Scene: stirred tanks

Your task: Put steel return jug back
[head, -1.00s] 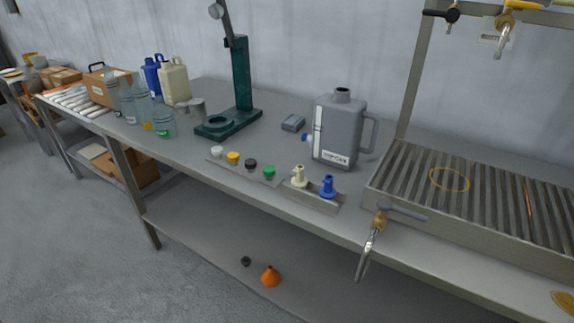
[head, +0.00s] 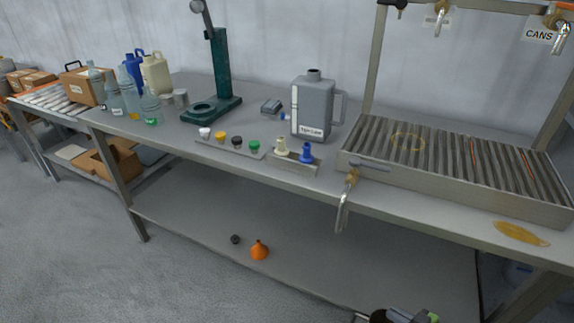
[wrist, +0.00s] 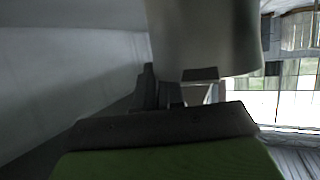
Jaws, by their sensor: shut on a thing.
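A smooth grey metal body, which looks like the steel jug (wrist: 205,38), fills the upper middle of the wrist view. My gripper (wrist: 178,98) is shut on it at its near side, where a dark finger and a small bracket or handle part show. The exact grip is dark and partly hidden. In the head view my gripper (head: 408,315) just shows at the bottom edge, with a dark round shape beside it that may be the jug's mouth. It is in front of the bench, low in the picture.
A bench (head: 225,172) carries a grey jerrycan (head: 313,112), a green stand (head: 221,75), a row of caps (head: 236,142), bottles and a slatted drain tray (head: 450,155). A tap (head: 346,195) juts from the tray's front. An orange funnel (head: 259,250) sits on the lower shelf. A yellow puddle (head: 521,233) lies at right.

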